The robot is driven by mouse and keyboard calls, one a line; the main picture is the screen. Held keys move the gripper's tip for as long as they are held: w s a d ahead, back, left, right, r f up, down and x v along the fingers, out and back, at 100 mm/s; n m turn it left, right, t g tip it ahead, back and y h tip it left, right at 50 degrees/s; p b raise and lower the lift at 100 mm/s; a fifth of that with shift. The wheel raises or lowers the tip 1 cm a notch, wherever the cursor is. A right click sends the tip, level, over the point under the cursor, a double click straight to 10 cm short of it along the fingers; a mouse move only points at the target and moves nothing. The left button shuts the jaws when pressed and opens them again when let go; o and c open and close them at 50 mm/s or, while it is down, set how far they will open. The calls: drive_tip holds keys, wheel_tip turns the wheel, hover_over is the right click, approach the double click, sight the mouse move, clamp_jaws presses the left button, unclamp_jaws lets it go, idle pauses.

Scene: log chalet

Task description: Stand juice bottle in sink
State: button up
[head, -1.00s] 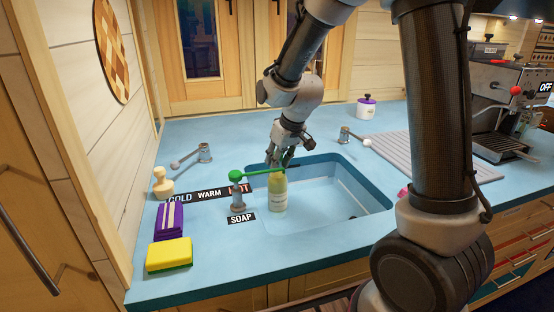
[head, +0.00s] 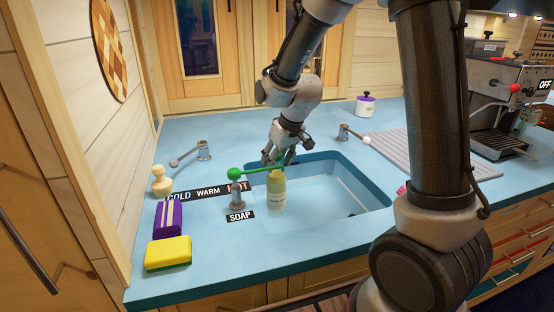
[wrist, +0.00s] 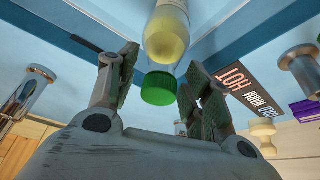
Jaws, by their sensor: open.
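The juice bottle (head: 277,192) is pale yellow with a white label and stands upright in the left part of the sink (head: 345,190). In the wrist view, the bottle (wrist: 167,35) has a green cap (wrist: 158,88), which lies between the spread fingers. My gripper (head: 278,156) is at the bottle's top end; it also shows in the wrist view (wrist: 155,92). It is open, with a gap visible on each side of the cap. The bottle's base contact is hard to make out in the head view.
A soap tap with a green lever (head: 236,174) stands at the sink's left edge, its arm crossing near the bottle's top. A yellow sponge (head: 168,253), a purple packet (head: 167,218) and metal taps (head: 190,154) are around it. A ribbed mat (head: 420,150) lies right of the sink.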

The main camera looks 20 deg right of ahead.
drive_tip(key=v, duration=1.2)
drive_tip(key=s+d+r+m, duration=0.1)
drive_tip(key=s+d, duration=0.3)
drive_tip(key=s, duration=0.4)
drive_tip(key=s+d+r+m+h, duration=0.1)
drive_tip(key=s+d, duration=0.3)
drive_tip(key=s, duration=0.4)
drive_tip(key=s+d+r+m, duration=0.2)
drive_tip(key=s+d, duration=0.2)
drive_tip(key=s, duration=0.3)
drive_tip(key=shift+s+d+r+h, duration=0.2)
drive_tip(key=shift+s+d+h, duration=0.15)
drive_tip(key=shift+s+h, duration=0.05)
